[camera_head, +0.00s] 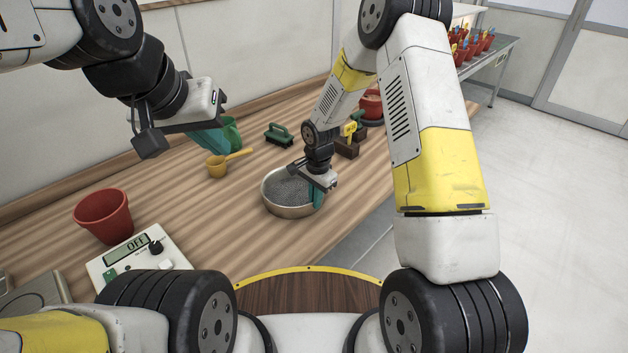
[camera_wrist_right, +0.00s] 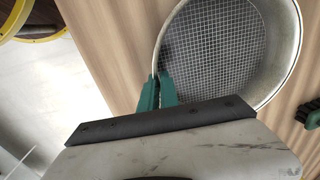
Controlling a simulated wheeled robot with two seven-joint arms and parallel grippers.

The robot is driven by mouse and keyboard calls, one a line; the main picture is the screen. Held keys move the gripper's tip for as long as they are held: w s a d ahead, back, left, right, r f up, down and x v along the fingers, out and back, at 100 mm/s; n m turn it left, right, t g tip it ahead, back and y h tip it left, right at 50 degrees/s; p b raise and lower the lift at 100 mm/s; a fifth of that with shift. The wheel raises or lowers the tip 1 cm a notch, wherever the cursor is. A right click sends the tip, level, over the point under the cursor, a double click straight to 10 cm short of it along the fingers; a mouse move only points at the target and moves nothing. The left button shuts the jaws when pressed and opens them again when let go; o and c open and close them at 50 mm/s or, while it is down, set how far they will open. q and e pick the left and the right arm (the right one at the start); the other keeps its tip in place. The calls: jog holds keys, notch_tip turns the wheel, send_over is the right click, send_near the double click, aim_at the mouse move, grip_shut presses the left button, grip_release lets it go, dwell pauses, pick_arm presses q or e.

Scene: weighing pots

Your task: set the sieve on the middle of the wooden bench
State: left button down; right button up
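The sieve (camera_head: 284,196) is a round metal pan with a mesh floor, on the wooden bench (camera_head: 225,235) in the head view. It also fills the upper right of the right wrist view (camera_wrist_right: 225,45). My right gripper (camera_head: 318,196) is at the sieve's right rim. In the right wrist view its green fingers (camera_wrist_right: 158,92) are close together with the rim's near-left wall between them. Whether the sieve touches the bench or hangs just above it, I cannot tell. My left gripper (camera_head: 207,139) is above the bench at the left, away from the sieve; its green fingers appear apart.
A red pot (camera_head: 103,216) and a scale reading OFF (camera_head: 140,256) stand at the left. A yellow scoop (camera_head: 218,167), a green can (camera_head: 232,133) and a green brush (camera_head: 279,136) lie behind the sieve. Bare bench lies left of the sieve.

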jog(key=o, duration=0.4)
jog(key=s+d+r+n+t, duration=0.15)
jog(key=s+d+r, duration=0.25)
jog(key=r, duration=1)
jog(key=s+d+r+n+t, duration=0.1)
jog(key=s+d+r+n, duration=0.2)
jog(key=r, duration=1.1)
jog(key=s+d+r+n+t, duration=0.1)
jog(key=s+r, duration=0.3)
jog(key=s, duration=0.4)
jog(key=s+d+r+n+t+y, duration=0.1)
jog(key=s+d+r+n+t, duration=0.1)
jog(key=s, duration=0.7)
jog(key=shift+s+d+r+n+y, duration=0.25)
jog(key=shift+d+r+n+y, duration=0.05)
jog(key=shift+d+r+n, duration=0.7)
jog(key=shift+f, duration=0.1)
